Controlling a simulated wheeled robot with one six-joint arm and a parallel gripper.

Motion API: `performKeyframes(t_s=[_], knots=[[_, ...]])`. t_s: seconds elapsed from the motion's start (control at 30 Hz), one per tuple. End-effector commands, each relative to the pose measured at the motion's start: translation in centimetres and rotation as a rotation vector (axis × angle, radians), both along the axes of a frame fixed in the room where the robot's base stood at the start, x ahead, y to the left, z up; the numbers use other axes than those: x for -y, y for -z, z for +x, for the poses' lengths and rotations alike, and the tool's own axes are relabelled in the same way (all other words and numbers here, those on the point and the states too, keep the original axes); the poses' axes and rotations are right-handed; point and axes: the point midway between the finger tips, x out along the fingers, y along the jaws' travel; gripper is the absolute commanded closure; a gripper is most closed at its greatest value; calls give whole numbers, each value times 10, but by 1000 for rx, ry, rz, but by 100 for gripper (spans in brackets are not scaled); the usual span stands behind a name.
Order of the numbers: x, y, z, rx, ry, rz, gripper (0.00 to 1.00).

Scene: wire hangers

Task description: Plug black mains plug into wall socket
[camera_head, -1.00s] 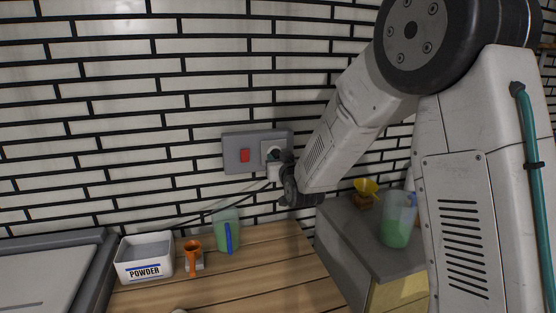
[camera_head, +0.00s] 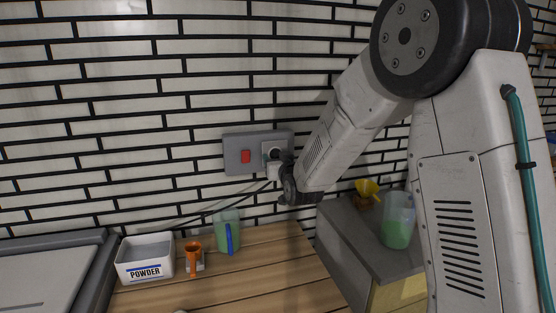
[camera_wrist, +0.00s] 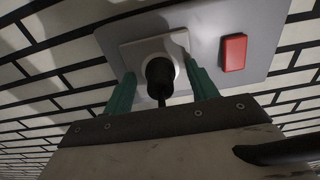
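The wall socket (camera_wrist: 142,52) is a white plate with a round recess on a grey wall panel. The black mains plug (camera_wrist: 160,72) sits at the round recess and appears to be in it; how deep it goes cannot be told. Its cable drops from it toward my gripper. My gripper (camera_wrist: 159,67) has its teal fingers spread on either side of the plug, with visible gaps on both sides. In the head view, my gripper (camera_head: 277,163) is right at the socket (camera_head: 270,149) and hides most of the plug.
A red switch (camera_head: 245,156) is beside the socket. Dark cable runs left along the wall. Another jug (camera_head: 397,233) and yellow funnel (camera_head: 367,187) stand right.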

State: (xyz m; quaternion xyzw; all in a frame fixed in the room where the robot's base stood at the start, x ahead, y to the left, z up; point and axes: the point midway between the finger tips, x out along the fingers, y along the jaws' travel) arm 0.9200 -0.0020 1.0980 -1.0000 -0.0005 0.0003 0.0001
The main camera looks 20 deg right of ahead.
Motion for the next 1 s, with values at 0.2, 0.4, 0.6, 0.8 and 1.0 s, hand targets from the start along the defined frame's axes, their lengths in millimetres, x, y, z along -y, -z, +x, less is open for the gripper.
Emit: performKeyframes(t_s=[0.2, 0.4, 0.6, 0.8, 1.0], knots=[[0, 0, 0, 0, 0, 0, 43], [0, -1, -15, 1, 0, 0, 43], [0, -1, -50, 1, 0, 0, 43], [0, 0, -74, 1, -1, 0, 43], [0, 0, -79, 0, 0, 0, 43]])
